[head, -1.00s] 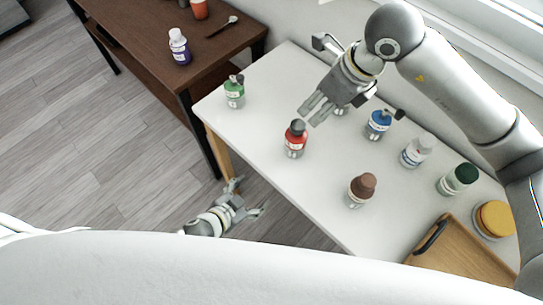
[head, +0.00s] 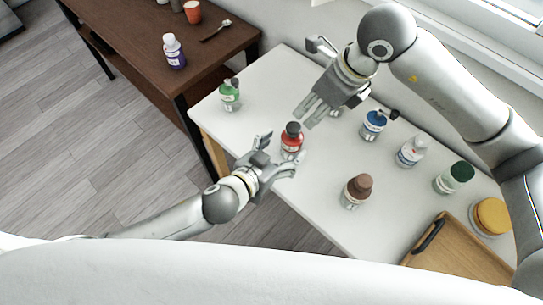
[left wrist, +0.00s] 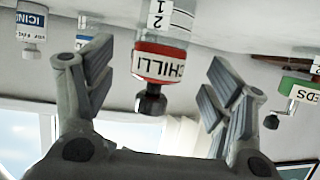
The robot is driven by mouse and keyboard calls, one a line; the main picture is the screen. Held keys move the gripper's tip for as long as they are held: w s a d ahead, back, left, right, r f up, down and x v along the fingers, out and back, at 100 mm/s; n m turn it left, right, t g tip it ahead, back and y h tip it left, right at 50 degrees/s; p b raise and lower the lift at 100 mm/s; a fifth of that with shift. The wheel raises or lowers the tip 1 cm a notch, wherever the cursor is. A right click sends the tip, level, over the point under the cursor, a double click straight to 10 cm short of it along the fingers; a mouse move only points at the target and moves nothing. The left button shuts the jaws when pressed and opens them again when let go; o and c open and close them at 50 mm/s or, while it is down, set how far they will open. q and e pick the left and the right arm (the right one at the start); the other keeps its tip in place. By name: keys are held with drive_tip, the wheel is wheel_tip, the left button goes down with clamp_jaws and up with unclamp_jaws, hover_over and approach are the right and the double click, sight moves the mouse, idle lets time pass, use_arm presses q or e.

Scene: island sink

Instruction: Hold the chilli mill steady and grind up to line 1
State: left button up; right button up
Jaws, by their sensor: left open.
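The chilli mill (head: 291,141) stands upright near the left edge of the white table, with a red label band and a dark knob. In the left wrist view the mill (left wrist: 160,62) appears upside down, with "CHILLI" on the red band and the marks 1 and 2 on its pale body. My left gripper (head: 281,152) is open, its fingers on either side of the mill with visible gaps in the left wrist view. My right gripper (head: 313,115) hangs just above and behind the mill, apart from it; its finger opening is unclear.
The white table (head: 262,88) also holds a green-labelled mill (head: 230,95), a blue one (head: 374,125), a white one (head: 411,151), a brown-topped one (head: 356,191), a dark-green-topped one (head: 455,177) and a wooden tray (head: 465,262). A brown table (head: 130,40) stands at the left.

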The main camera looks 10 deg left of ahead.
sight(286, 147)
use_arm(q)
drive_tip(key=shift+x, duration=2.5)
drive_tip(key=c, duration=1.2)
